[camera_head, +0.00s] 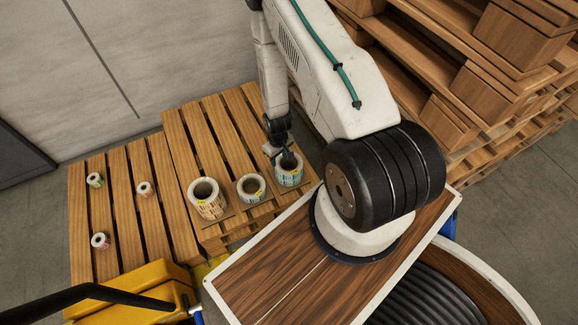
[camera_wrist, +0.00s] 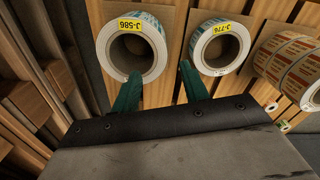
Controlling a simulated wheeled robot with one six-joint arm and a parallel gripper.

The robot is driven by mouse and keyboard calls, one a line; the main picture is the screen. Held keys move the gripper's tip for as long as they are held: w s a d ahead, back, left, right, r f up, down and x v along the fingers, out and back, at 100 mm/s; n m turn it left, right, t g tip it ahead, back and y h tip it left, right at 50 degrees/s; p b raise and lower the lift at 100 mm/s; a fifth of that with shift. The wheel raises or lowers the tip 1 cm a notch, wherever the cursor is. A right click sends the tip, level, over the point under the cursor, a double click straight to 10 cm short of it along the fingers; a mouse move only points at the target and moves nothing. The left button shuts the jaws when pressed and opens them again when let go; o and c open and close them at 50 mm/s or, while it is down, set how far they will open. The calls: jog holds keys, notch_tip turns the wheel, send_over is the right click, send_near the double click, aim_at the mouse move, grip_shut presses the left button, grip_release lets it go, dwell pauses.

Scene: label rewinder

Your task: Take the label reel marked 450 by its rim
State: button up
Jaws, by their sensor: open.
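Three large label reels stand on the pallet in the head view: one with orange-brown print (camera_head: 209,208), a middle one (camera_head: 251,196), and one with teal print (camera_head: 290,178) under my gripper (camera_head: 277,155). In the wrist view the teal reel (camera_wrist: 103,45) is tagged J-586 and the middle reel (camera_wrist: 236,36) J-776. The orange-brown reel (camera_wrist: 290,64) shows no readable tag. I can read 450 on none of them. My gripper (camera_wrist: 160,86) is open, its left finger overlapping the J-586 rim in view and its right finger between the two tagged reels. Contact cannot be told.
Small label rolls (camera_head: 95,180) lie on the slatted pallet (camera_head: 130,235) at left. Stacked pallets (camera_head: 480,75) rise at the right. A yellow case (camera_head: 140,287) and a wood-topped table (camera_head: 290,275) are in front. A grey wall (camera_head: 130,65) stands behind.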

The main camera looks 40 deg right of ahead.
aim_at(281, 170)
jog(key=f, duration=0.9)
jog(key=shift+s, duration=0.35)
grip_shut()
